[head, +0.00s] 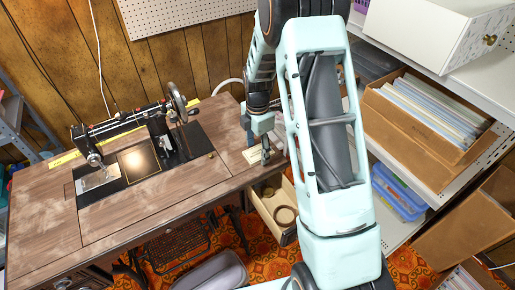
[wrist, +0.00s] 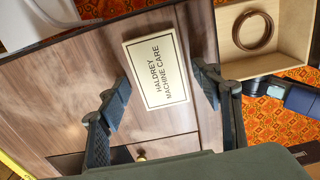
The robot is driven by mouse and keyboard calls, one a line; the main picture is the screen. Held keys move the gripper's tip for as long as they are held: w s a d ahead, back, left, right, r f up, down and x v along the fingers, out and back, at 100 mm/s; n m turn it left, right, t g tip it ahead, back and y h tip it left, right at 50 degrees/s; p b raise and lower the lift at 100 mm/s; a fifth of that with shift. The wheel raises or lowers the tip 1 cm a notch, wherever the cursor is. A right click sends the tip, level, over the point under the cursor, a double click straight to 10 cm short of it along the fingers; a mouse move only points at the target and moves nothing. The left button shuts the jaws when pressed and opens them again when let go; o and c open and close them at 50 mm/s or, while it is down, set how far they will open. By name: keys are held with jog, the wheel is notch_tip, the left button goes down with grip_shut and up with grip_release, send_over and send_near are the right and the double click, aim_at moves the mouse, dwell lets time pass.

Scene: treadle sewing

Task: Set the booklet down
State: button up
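The booklet (wrist: 157,68) is cream with a dark border and reads "HALDREY MACHINE CARE". It lies flat on the wooden sewing table (wrist: 80,75), near the table's edge by the open drawer. In the head view the booklet (head: 252,156) shows as a small pale patch at the table's right end, partly hidden by my gripper (head: 262,152). In the wrist view my gripper (wrist: 163,84) is open, with one finger on each side of the booklet. Gaps show between the fingers and the booklet's edges, and nothing is held.
The black sewing machine (head: 140,135) stands left of my gripper on the table. An open wooden drawer (head: 262,203) holding a brown ring (head: 286,214) juts out below the table's right end. Shelves with a cardboard box of files (head: 405,125) stand at the right.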

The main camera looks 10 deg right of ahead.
aim_at(258, 152)
notch_tip(258, 152, up, 12)
jog(key=p, duration=0.1)
jog(key=shift+r, duration=0.2)
dwell(0.4)
dwell(0.4)
